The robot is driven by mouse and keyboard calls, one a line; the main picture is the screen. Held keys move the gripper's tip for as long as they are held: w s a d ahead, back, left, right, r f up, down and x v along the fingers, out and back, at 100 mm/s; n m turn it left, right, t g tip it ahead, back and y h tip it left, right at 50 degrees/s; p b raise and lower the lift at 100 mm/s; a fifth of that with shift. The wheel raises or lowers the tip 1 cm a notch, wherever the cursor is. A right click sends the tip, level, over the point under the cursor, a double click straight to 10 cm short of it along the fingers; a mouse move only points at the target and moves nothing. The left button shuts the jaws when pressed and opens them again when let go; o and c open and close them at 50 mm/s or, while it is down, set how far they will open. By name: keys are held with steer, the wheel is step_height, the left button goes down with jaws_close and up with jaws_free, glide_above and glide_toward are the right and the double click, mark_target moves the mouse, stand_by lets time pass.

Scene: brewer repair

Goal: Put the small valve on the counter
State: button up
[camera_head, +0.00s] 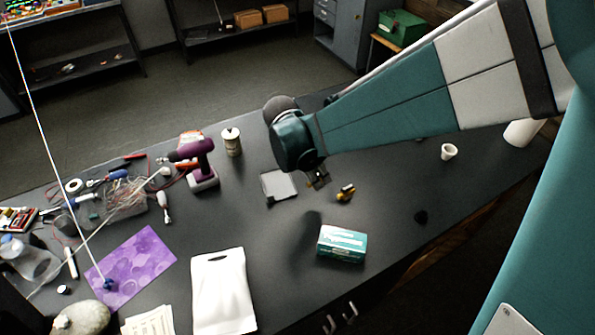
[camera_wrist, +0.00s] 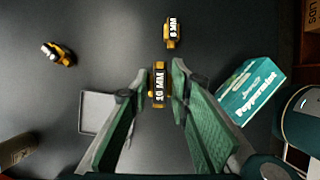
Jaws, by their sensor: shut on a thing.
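My gripper (camera_wrist: 158,80) is shut on a small yellow-and-black valve (camera_wrist: 158,88) with white lettering, seen between the fingertips in the wrist view. A similar valve (camera_wrist: 172,33) lies just beyond the fingertips, apart from them. Another yellow-and-black piece (camera_wrist: 57,53) lies at the upper left of that view. In the head view my gripper (camera_head: 318,179) hangs low over the dark counter (camera_head: 290,285), and a yellow valve (camera_head: 346,192) lies just right of it. The held valve is mostly hidden there. I cannot tell whether it touches the counter.
A shallow grey tray (camera_head: 279,186) lies left of my gripper. A teal peppermint box (camera_head: 342,243) stands in front. A can (camera_head: 231,142) and a purple drill (camera_head: 199,160) stand further left. A small white cup (camera_head: 448,151) stands right. The counter between box and cup is mostly clear.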

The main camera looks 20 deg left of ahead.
steer(key=s+a, duration=0.6)
steer(key=s, duration=0.3)
steer(key=shift+s+a, duration=0.2)
steer(key=shift+a, duration=0.15)
steer(key=shift+f, duration=2.8)
steer(key=shift+f, duration=2.1)
steer(key=shift+f, duration=0.2)
steer(key=o, duration=0.9)
steer(key=shift+o, duration=0.2)
steer(key=shift+r, duration=0.25)
steer(key=v, duration=1.2)
